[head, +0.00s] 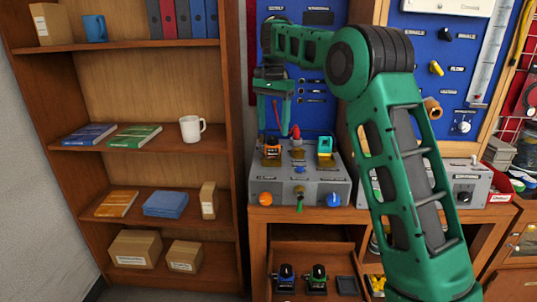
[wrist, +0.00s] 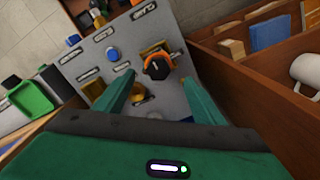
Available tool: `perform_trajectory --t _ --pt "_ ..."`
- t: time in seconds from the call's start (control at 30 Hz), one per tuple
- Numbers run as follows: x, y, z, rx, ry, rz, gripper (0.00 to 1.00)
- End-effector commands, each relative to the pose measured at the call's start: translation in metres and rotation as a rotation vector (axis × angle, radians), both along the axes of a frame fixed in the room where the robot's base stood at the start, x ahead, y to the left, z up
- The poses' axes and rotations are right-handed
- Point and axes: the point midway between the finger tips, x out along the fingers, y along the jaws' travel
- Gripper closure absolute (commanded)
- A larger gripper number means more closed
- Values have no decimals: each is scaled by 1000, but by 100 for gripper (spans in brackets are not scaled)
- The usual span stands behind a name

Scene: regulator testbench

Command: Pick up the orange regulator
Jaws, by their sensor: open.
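The orange regulator (head: 271,147), with a black knob and an orange collar, sits at the back left of the grey test bench box (head: 328,184). It also shows in the wrist view (wrist: 157,67), on a brass-coloured mount. My gripper (head: 274,120) points down above it, with its fingers apart. In the wrist view my gripper (wrist: 157,82) is open and empty, and the regulator appears between and just beyond the fingertips, apparently not touched.
A red-topped fitting (head: 296,131) and a teal regulator (head: 325,147) stand to the right on the same box. A blue panel (head: 311,112) rises behind. A bookshelf (head: 240,165) stands at left. Blue (head: 286,275) and green (head: 317,274) regulators sit in the drawer below.

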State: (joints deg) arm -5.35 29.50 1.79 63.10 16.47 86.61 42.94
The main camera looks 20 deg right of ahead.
Motion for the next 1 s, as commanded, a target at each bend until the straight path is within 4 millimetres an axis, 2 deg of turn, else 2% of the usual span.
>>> perform_trajectory --t 0.17,0.4,0.5,0.77,0.87,1.0 --pt "-2 1 -12 0 1 0 37" --pt "-5 4 -45 0 2 0 37" --pt "-5 4 -53 0 0 -1 37" --pt "-5 4 -55 -1 -1 0 37" --pt "-5 4 -55 -1 -1 0 58" --pt "-5 4 -55 0 -1 1 92"
